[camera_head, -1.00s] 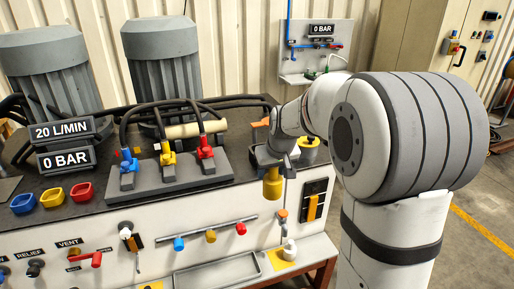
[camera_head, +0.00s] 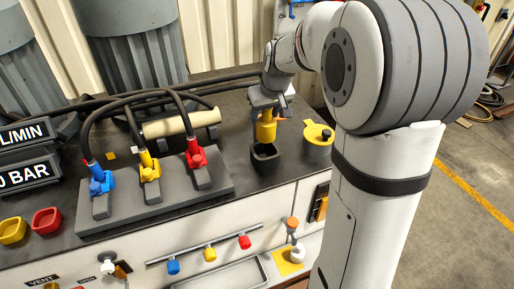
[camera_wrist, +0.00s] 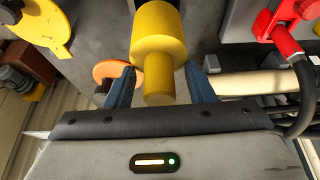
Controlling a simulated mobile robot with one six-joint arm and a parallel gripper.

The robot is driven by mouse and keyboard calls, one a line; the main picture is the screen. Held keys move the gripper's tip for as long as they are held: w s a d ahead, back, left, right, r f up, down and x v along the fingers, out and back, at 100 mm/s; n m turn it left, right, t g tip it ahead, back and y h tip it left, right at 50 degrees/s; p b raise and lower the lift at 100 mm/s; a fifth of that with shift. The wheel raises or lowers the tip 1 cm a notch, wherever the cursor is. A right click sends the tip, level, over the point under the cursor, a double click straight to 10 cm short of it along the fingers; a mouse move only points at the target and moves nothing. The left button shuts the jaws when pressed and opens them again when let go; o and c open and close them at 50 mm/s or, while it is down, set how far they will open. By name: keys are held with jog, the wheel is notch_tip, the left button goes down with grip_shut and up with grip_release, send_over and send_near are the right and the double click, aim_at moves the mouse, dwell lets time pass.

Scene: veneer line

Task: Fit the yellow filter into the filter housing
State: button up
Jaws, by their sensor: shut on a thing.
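The yellow filter (camera_head: 266,130) is a cylinder with a thinner stem, held upright below my gripper (camera_head: 266,106). In the wrist view its wide body (camera_wrist: 158,35) points away from me, and the stem lies between the two blue fingers of my gripper (camera_wrist: 161,84), which are shut on it. A dark open cup, seemingly the filter housing (camera_head: 265,161), stands on the bench top directly below the filter in the head view. The filter's lower end is at the cup's rim; I cannot tell whether it is inside. The cup is mostly hidden in the wrist view.
A grey block with blue, yellow and red levers (camera_head: 155,200) and black hoses is to the left. A cream roller (camera_head: 182,124) lies behind it. An orange disc (camera_wrist: 112,71) shows in the wrist view.

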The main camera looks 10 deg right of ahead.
aim_at(264, 139)
notch_tip(264, 139, down, 6)
jog(key=shift+w+f+p, duration=0.1)
jog(key=shift+p, duration=0.25)
jog(key=shift+a+f, duration=0.1)
jog(key=shift+f, duration=1.6)
jog(key=shift+f, duration=0.1)
jog(key=shift+f, duration=0.15)
jog(key=o, duration=1.1)
jog(key=shift+c, duration=0.2)
